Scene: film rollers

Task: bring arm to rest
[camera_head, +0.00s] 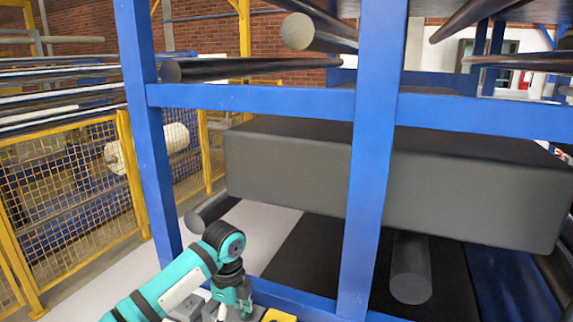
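My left arm (192,272) is teal and black and comes in from the bottom left. Its wrist (228,246) bends downward in front of the blue frame's lower beam. The end of the arm, where my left gripper is, sits at the bottom edge and is mostly cut off; its fingers cannot be made out. I see nothing held there. My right arm and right gripper are not in view.
A blue steel rack (372,150) stands close in front, holding a large dark grey block (300,165) and dark rollers (411,270). A yellow mesh fence (70,180) with a pale roll (150,147) behind it is at left. Light floor shows between fence and rack.

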